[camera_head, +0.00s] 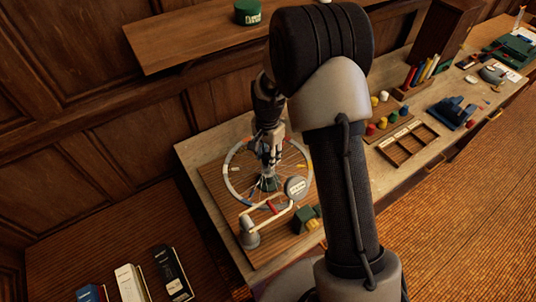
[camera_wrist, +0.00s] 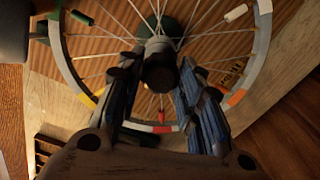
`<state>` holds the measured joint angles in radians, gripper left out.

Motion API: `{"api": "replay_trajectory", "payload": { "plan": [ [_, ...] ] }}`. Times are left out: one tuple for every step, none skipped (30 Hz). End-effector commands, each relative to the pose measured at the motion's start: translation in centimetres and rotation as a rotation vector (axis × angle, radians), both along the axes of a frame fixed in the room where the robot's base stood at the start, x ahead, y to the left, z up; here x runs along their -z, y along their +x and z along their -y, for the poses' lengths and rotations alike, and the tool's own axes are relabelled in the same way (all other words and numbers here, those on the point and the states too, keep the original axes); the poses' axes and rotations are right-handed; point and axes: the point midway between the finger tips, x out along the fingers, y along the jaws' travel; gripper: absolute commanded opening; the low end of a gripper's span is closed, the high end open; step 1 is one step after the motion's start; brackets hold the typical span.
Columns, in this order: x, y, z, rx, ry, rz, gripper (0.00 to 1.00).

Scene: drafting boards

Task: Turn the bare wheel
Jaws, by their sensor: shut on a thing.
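The bare wheel, a grey rim with thin spokes and no tyre, lies flat on a wooden board; its rim (camera_head: 228,176) shows in the head view. In the wrist view the rim (camera_wrist: 258,62) carries white, yellow, red and orange marks. A dark round hub end (camera_wrist: 160,73) stands up at the wheel's middle. My gripper (camera_wrist: 159,66) is over the centre with one finger on each side of this hub end, shut on it. In the head view my gripper (camera_head: 268,172) points down at the hub, whose contact is partly hidden.
A jointed arm with a round grey disc (camera_head: 297,187) and a grey base (camera_head: 249,236) reaches over the wheel's near side. A green block (camera_head: 304,219) sits nearby. Wooden trays (camera_head: 408,142) and coloured pots lie to the right. A panelled wall and shelf (camera_head: 190,38) stand behind.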

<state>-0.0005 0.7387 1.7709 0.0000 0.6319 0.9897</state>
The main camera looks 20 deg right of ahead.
Motion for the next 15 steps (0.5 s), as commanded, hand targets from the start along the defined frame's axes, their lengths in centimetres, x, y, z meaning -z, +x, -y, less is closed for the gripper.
{"api": "replay_trajectory", "payload": {
  "plan": [
    [-0.02, 0.00, 0.00, 0.003, 0.000, 0.000, 0.00],
    [-0.02, 0.00, 0.00, 0.005, 0.000, 0.000, 0.00],
    [-0.02, 0.00, 0.00, 0.006, 0.000, 0.000, 0.00],
    [-0.02, 0.00, 0.00, 0.006, 0.000, 0.000, 0.00],
    [-0.02, 0.00, 0.00, 0.007, 0.000, 0.000, 0.00],
    [-0.02, 0.00, 0.00, 0.007, 0.000, 0.000, 0.00],
    [-0.02, 0.00, 0.00, 0.007, 0.000, 0.000, 0.00],
    [-0.03, 0.00, 0.00, 0.006, 0.000, 0.000, 0.00],
    [-0.03, 0.00, 0.00, 0.006, 0.000, 0.000, 0.00],
    [-0.03, 0.00, 0.00, 0.006, 0.000, 0.000, 0.00],
    [-0.02, 0.00, 0.00, 0.006, 0.000, 0.000, 0.00],
    [-0.02, 0.00, 0.00, 0.006, 0.000, 0.000, 0.00],
    [-0.03, 0.00, 0.00, 0.006, 0.000, 0.000, 0.35],
    [-0.03, 0.01, -0.01, 0.006, 0.000, 0.000, 0.37],
    [-0.03, 0.01, -0.01, 0.006, 0.000, 0.000, 0.39]
  ]
}}
